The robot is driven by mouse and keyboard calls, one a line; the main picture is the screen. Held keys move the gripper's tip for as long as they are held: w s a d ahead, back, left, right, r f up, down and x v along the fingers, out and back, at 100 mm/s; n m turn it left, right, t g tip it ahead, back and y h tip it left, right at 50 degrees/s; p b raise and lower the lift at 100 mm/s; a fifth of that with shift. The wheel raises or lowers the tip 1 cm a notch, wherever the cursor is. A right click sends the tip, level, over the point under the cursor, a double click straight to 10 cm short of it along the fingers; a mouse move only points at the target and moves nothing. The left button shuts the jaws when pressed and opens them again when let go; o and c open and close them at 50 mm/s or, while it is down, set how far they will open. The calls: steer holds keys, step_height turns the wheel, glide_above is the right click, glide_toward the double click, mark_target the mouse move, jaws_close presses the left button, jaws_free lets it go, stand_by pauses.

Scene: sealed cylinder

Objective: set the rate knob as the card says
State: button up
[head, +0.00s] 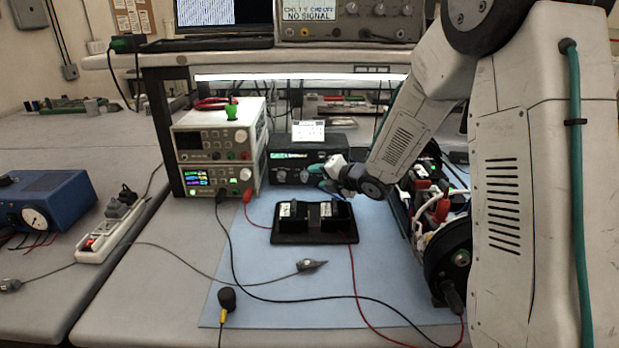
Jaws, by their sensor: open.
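A black box unit (284,163) with a small green display and several round knobs on its front stands at the back of the blue mat. Which knob is the rate knob I cannot read from here. A white card (294,131) stands on top of the unit; its print is too small to read. My gripper (322,178) is open, just in front of the unit's right part, with its teal fingertips near the front panel. It hides part of that panel. I cannot tell whether the fingers touch or surround a knob.
Stacked power supplies (216,150) stand left of the unit. A black tray with two dark blocks (314,239) lies in front of it. A wired cylinder assembly (452,262) stands at right. Red and black leads cross the blue mat (300,317). A shelf (330,61) spans above.

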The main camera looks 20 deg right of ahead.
mark_target(307, 177)
steer(key=x, duration=0.5)
steer(key=shift+w+a+f, duration=0.15)
steer(key=shift+w, duration=0.05)
